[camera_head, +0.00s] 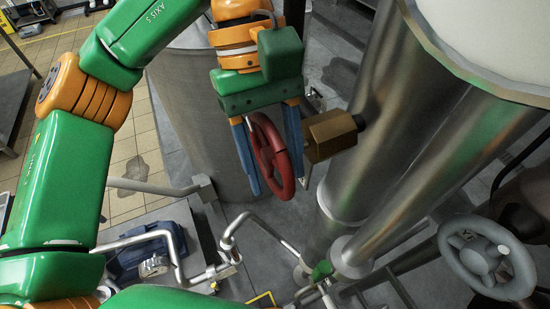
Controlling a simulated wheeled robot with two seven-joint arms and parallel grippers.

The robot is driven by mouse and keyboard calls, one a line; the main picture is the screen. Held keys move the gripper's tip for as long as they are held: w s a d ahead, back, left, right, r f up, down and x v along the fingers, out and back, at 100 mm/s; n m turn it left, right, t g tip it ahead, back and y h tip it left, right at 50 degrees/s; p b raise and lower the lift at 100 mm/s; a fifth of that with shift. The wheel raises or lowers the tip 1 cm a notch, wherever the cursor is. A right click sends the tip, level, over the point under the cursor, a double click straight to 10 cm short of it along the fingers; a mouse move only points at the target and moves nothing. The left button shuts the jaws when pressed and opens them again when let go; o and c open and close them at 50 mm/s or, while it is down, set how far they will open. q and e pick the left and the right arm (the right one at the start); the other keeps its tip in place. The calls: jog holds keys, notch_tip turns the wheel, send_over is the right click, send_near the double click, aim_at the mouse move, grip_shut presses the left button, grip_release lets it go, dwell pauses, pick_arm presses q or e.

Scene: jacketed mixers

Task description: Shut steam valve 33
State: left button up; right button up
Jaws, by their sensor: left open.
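A red valve handwheel (271,156) is in the middle of the head view, seen nearly edge-on. It sits on a brass-coloured valve body (331,135) beside the steel vessel. I cannot read a number on it. My left gripper (268,192) points down over the handwheel. Its two blue fingers are open, one on each side of the red rim. I cannot tell whether either finger touches the rim. My right gripper does not show.
A large steel vessel (405,110) fills the right side. A grey handwheel (487,258) is at the lower right. Steel pipes (255,220) and a green-handled valve (321,270) lie below. A cylindrical tank (200,120) stands behind my left arm. Tiled floor (130,150) shows at the left.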

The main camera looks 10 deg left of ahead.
pick_arm(q)
grip_shut()
jog(key=shift+f+t, duration=0.1)
jog(key=shift+t, duration=0.2)
jog(key=shift+f+t+y, duration=0.1)
jog(key=shift+t+y, duration=0.8)
jog(key=shift+t, duration=0.1)
jog(key=shift+w+a+f+t+y, duration=0.1)
jog(key=shift+f+t+y, duration=0.05)
jog(key=shift+t+y, duration=1.15)
jog(key=shift+t, duration=0.3)
grip_release()
